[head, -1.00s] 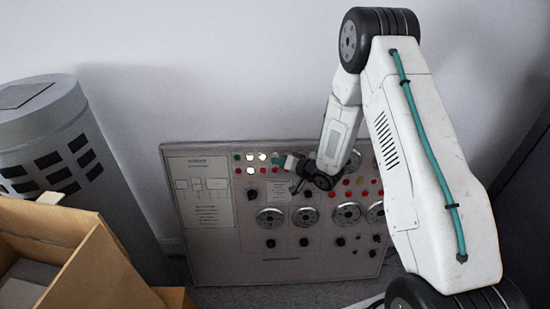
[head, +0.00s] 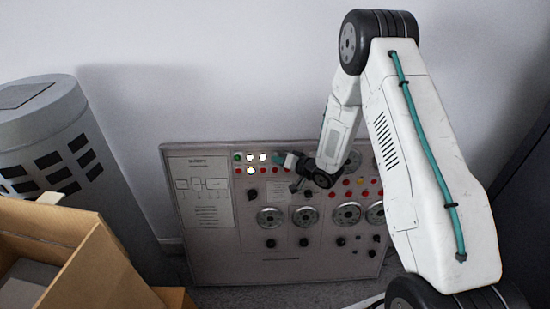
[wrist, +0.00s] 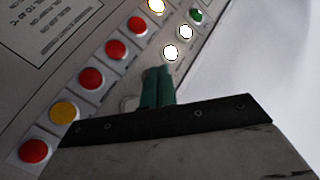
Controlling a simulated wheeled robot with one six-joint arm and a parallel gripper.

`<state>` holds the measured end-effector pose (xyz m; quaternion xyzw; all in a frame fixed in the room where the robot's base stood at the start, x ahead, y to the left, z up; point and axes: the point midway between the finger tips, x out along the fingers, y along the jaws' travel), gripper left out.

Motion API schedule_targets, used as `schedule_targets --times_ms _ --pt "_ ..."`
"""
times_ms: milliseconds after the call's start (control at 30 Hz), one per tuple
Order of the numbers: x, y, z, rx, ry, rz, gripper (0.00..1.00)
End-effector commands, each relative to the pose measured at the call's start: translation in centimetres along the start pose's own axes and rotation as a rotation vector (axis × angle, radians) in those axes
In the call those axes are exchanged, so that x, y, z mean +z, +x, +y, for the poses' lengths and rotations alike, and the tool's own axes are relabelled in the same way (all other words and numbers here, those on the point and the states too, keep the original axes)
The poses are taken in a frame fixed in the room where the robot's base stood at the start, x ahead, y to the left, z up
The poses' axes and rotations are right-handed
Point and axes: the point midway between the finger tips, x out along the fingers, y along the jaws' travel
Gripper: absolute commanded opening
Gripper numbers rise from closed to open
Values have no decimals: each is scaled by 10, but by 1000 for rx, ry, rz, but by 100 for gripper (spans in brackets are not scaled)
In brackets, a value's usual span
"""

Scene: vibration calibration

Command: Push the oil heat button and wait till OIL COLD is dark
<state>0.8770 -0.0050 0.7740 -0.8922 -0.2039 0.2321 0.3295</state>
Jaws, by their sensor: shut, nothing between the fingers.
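The control panel (head: 205,240) leans against the wall in the head view. My gripper (head: 274,160) is at its upper rows of buttons and lamps. In the wrist view my gripper (wrist: 158,72) is shut and empty, its teal fingertips beside a lit white lamp (wrist: 171,52). Another lit white lamp (wrist: 185,32) and a green one (wrist: 196,15) follow in that row. A lit yellowish lamp (wrist: 156,5) and several red buttons (wrist: 115,50) are in the neighbouring row. I cannot read which is oil heat or OIL COLD. The fingers hide what lies under them; contact is unclear.
Dials (head: 270,218) and black knobs (head: 271,243) sit lower on the panel. A cardboard box (head: 85,265) and a grey cylinder (head: 50,130) stand at the left. The wall (head: 200,60) is bare above the panel.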

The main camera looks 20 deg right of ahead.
Motion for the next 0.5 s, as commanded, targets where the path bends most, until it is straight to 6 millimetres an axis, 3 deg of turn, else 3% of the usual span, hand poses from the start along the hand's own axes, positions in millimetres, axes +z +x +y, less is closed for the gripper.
schedule_targets --times_ms 500 --pt "-3 4 3 0 0 0 0"
